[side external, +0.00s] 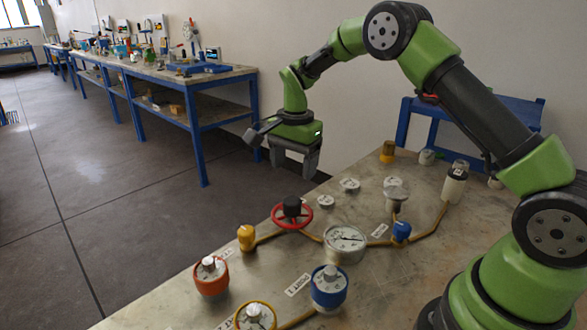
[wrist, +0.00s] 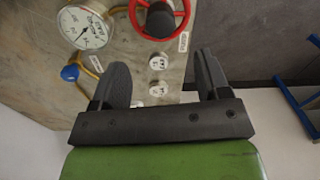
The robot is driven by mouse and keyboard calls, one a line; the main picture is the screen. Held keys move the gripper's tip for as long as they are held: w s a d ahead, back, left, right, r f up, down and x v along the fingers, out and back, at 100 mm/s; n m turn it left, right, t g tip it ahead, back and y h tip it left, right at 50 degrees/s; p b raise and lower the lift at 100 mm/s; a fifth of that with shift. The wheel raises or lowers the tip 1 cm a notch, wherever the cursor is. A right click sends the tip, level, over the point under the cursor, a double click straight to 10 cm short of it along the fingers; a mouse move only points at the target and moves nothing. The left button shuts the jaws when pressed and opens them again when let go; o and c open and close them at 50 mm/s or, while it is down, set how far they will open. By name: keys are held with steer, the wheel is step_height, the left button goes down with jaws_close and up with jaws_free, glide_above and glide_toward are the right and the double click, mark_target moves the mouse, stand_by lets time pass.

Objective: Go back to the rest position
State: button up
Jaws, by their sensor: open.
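My gripper (side external: 293,160) hangs in the air above the far edge of the table, pointing down. Its two fingers are apart with nothing between them. In the wrist view my gripper (wrist: 160,82) shows its two dark fingers spread, with the table below and beyond them. The red handwheel (side external: 292,213) with a black hub stands on the table, below and apart from my gripper; it also shows at the top of the wrist view (wrist: 185,12).
A dial gauge (side external: 345,243), a blue-rimmed vessel (side external: 328,290), an orange vessel (side external: 211,278) and small white caps (side external: 349,185) stand on the marble-like table (side external: 400,290). Brown pipes link several fittings. A blue-legged workbench (side external: 200,90) stands behind. The air around my gripper is clear.

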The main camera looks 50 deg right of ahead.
steer(key=shift+r, duration=0.1)
steer(key=s+a+r+n+t, duration=0.4)
steer(key=s+r, duration=0.5)
steer(key=r, duration=0.5)
steer(key=s+a+r+n+t+y, duration=0.1)
steer(key=s+n, duration=0.3)
steer(key=s, duration=0.4)
steer(key=s+a+r+n+t+y, duration=0.1)
steer(key=s+n, duration=0.3)
steer(key=s, duration=0.4)
steer(key=shift+s+a+r+t, duration=0.25)
steer(key=shift+s+a+t, duration=0.15)
steer(key=shift+a, duration=0.5)
stand_by(4.0)
